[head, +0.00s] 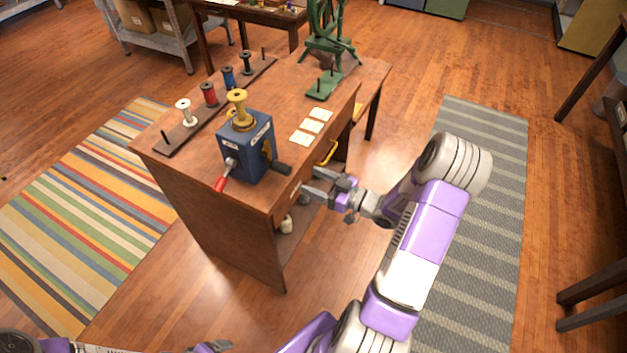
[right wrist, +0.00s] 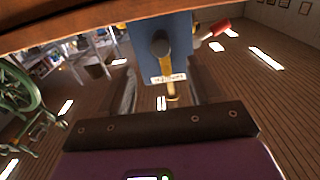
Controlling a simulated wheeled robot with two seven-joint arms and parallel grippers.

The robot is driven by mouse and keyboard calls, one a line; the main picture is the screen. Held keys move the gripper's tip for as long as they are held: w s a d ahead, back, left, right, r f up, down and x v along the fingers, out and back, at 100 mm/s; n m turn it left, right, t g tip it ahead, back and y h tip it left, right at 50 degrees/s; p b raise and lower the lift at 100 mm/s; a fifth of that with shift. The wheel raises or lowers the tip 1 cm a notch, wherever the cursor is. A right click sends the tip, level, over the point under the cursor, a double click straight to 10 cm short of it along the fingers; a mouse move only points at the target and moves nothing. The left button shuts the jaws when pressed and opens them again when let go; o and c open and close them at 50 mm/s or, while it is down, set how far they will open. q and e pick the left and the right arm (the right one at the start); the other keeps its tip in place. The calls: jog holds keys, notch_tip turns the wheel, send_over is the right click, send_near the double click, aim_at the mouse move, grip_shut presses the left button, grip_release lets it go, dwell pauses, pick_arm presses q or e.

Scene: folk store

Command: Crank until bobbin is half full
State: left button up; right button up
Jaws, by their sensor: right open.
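A blue winder box (head: 245,149) stands on the wooden desk, with a yellow bobbin (head: 238,108) upright on top. How much thread the bobbin holds is too small to tell. A crank with a red handle (head: 221,183) sticks out at the box's left, and a black-handled crank (head: 279,168) at its right. My right gripper (head: 312,184) is open and empty at the desk's right edge, close to the black handle but apart from it. In the right wrist view the black knob (right wrist: 160,44) lies ahead between the open fingers (right wrist: 160,85). My left gripper (head: 212,346) barely shows at the bottom edge.
A peg board (head: 190,127) with white, red, blue and black spools runs along the desk's left side. Pale cards (head: 311,126) lie right of the box. A green spinning wheel (head: 325,40) stands at the desk's far end. A yellow drawer handle (head: 328,153) juts out near my right gripper.

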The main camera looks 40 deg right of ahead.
aim_at(289, 171)
jog(key=b+x, duration=0.1)
jog(key=x, duration=0.9)
jog(key=shift+w+a, duration=0.1)
jog(key=c, duration=1.1)
jog(key=shift+o, duration=0.2)
